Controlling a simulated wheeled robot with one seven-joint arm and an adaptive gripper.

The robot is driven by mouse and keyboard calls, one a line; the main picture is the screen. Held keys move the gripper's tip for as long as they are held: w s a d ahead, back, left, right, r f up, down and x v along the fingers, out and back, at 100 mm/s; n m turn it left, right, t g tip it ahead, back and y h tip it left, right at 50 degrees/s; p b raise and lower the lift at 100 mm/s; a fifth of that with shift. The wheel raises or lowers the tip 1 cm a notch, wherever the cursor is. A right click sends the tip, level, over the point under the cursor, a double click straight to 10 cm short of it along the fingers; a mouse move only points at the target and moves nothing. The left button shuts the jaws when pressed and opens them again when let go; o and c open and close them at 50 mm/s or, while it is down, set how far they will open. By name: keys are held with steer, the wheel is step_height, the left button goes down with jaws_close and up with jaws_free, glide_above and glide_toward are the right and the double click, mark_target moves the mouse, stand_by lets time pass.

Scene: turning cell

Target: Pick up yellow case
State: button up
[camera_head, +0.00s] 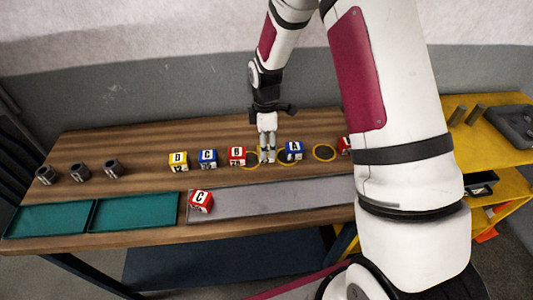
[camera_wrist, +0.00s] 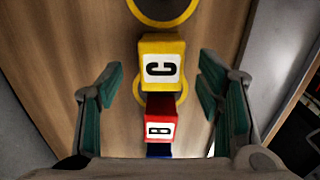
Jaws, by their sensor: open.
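A yellow case marked C (camera_wrist: 162,62) lies between the spread fingers of my gripper (camera_wrist: 160,68) in the wrist view, with a gap on each side. It stands over a yellow ring on the wooden table. In the head view my gripper (camera_head: 267,156) points down at the row of cases and hides that spot. Another yellow case, marked D (camera_head: 178,161), stands at the left end of the row. A red case marked B (camera_head: 237,156) is just left of my gripper, and it also shows in the wrist view (camera_wrist: 160,122).
Blue cases C (camera_head: 207,158) and A (camera_head: 294,150) stand in the row. A red case C (camera_head: 200,201) sits on the grey tray (camera_head: 280,199). Teal trays (camera_head: 135,212) and several dark cylinders (camera_head: 80,171) are at left. An empty yellow ring (camera_head: 324,152) lies right.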

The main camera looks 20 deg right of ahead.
steer(key=shift+f+p, duration=0.4)
steer(key=shift+f, duration=1.55)
steer(key=c, duration=1.3)
steer(key=shift+r, duration=0.1)
steer(key=shift+c, duration=0.2)
